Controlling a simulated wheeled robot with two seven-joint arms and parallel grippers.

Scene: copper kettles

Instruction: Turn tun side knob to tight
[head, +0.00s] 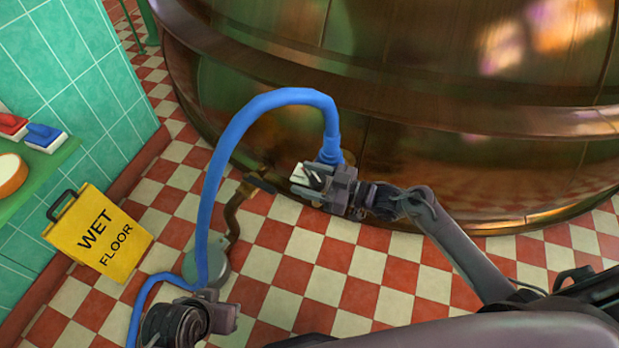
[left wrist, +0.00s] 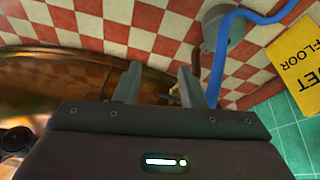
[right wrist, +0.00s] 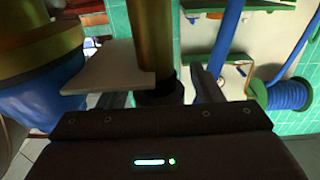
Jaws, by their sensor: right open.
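The copper tun (head: 440,110) fills the right of the head view, with a blue hose (head: 275,100) rising at its side. My right gripper (head: 313,178) is low against the tun, just below the hose's end. In the right wrist view its fingers are apart, with a brass post (right wrist: 153,35) and its dark end (right wrist: 160,92) between them; contact is unclear. This may be the side knob, which the gripper hides in the head view. My left gripper (left wrist: 158,82) is open and empty; a small brass fitting shows beyond its fingertips.
A yellow wet floor sign (head: 97,235) leans by the green tiled wall at left. A brass pipe (head: 234,215) runs down to a grey disc (head: 215,268) on the checked floor. A shelf (head: 40,175) juts in at far left. Floor between sign and tun is partly clear.

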